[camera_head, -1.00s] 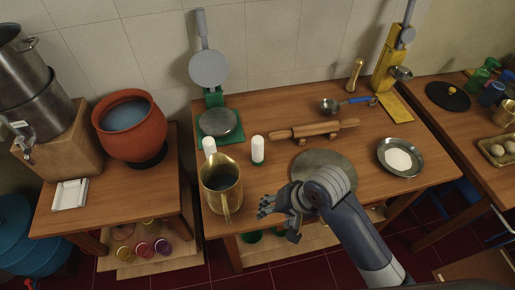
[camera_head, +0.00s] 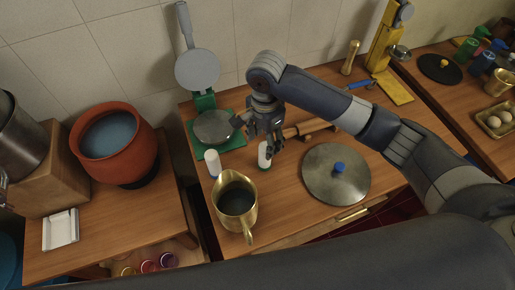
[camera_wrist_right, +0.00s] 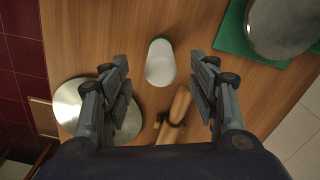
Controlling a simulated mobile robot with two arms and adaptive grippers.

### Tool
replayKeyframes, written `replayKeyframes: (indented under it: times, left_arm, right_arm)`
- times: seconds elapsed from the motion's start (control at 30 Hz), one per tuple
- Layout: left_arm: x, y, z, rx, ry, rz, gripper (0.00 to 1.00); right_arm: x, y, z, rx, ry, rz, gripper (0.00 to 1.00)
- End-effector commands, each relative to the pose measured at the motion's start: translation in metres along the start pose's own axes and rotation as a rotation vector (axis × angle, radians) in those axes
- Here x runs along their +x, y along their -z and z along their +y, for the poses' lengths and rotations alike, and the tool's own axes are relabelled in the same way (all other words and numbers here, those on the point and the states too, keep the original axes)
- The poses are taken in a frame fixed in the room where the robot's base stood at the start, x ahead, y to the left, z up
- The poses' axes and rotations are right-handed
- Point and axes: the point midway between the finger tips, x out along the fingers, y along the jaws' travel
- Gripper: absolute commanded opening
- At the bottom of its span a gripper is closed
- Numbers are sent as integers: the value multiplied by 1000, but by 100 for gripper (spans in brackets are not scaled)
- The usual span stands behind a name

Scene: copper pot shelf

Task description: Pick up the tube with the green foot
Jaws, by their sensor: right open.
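The tube with the green foot (camera_head: 264,157) is a short white cylinder standing upright on the wooden table; a little green shows at its base. In the right wrist view the white tube (camera_wrist_right: 160,65) appears between and slightly beyond the fingertips, with a green edge at its far end. My right gripper (camera_head: 259,138) is open above and around the tube's near space, fingers pointing down; I cannot tell whether they touch it. A second white tube (camera_head: 214,164) stands to the left. My left gripper is not in view.
A brass jug (camera_head: 237,200) stands close in front of the tubes. A round metal lid with a blue knob (camera_head: 336,174) lies to the right. A green-based press (camera_head: 213,128) stands back left.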

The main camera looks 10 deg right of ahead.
Motion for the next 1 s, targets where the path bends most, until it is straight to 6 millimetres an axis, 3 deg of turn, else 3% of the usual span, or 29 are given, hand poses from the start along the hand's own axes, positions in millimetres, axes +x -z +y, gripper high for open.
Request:
replayKeyframes:
  times: [0.2,0.33,0.47,0.7,1.0]
  left_arm:
    - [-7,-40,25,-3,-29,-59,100]
    - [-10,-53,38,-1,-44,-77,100]
    - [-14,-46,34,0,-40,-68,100]
    - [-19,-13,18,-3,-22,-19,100]
    - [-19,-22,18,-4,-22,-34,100]
  right_arm:
    - [34,0,0,0,-2,0,55]
    - [43,1,0,-2,-1,0,55]
    - [54,4,-2,-1,-3,1,55]
    - [87,7,-6,-3,-2,1,55]
    - [95,7,-6,-4,1,0,55]
